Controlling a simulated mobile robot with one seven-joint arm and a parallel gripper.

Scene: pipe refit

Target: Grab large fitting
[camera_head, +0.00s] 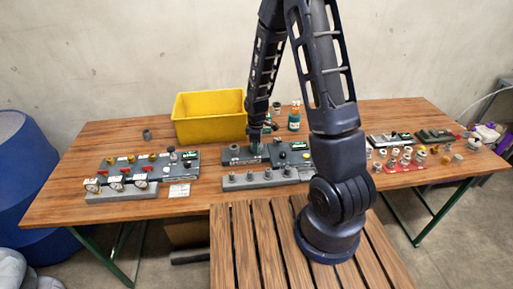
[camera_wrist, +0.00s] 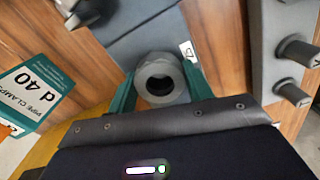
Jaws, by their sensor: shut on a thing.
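The large fitting (camera_wrist: 160,82) is a grey ring-shaped piece with a dark round hole, in the middle of the wrist view. The teal fingers of my gripper (camera_wrist: 160,90) are on either side of it and shut on it. A grey board (camera_wrist: 150,42) shows behind the fitting; I cannot tell if the fitting still touches it. In the head view my gripper (camera_head: 256,149) points down at the middle board (camera_head: 234,157), and the fitting is hard to make out there.
A yellow bin (camera_head: 210,118) stands behind my gripper. A grey rack with pegs (camera_head: 262,180) lies in front, its pegs (camera_wrist: 296,52) at right in the wrist view. A pipe clamps box (camera_wrist: 28,92) is at left. Boards with gauges (camera_head: 120,184) and small fittings (camera_head: 405,160) flank the middle.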

